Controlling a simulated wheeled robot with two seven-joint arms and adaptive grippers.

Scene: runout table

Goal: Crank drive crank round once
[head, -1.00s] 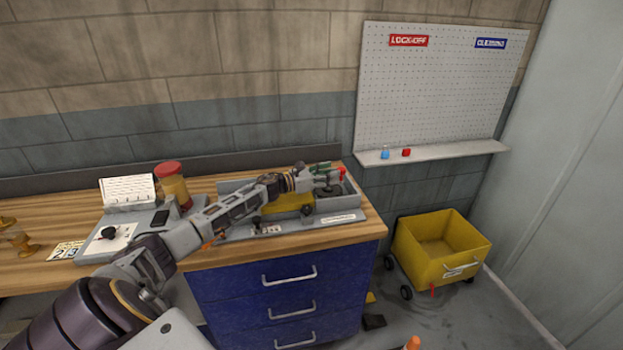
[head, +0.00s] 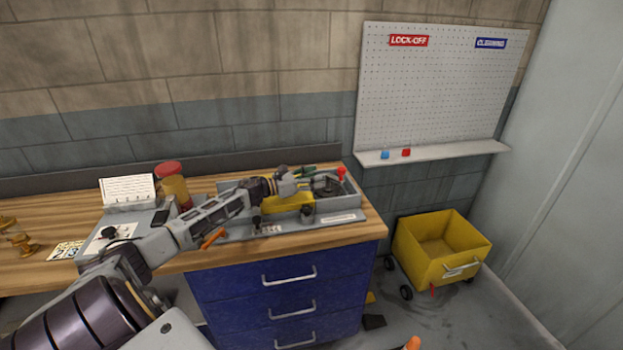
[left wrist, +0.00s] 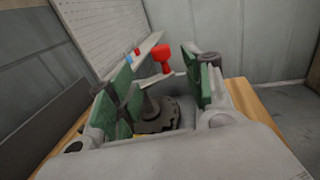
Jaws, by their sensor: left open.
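The drive crank has a red knob (head: 341,171) at the right end of the grey machine tray (head: 300,228) on the bench. In the left wrist view the red knob (left wrist: 162,57) stands upright above a dark toothed wheel (left wrist: 158,115), between and beyond my fingers. My left gripper (head: 303,173) is open and empty, to the left of the knob and apart from it. Its green finger pads (left wrist: 160,95) show on both sides in the wrist view. The crank's arm is partly hidden. My right gripper is not in view.
The wooden bench (head: 360,232) carries a grey control box (head: 128,232), a red-topped post (head: 170,178) and a yellow block (head: 285,202) in the tray. A pegboard shelf (head: 440,154) stands behind right. A yellow cart (head: 445,245) is on the floor.

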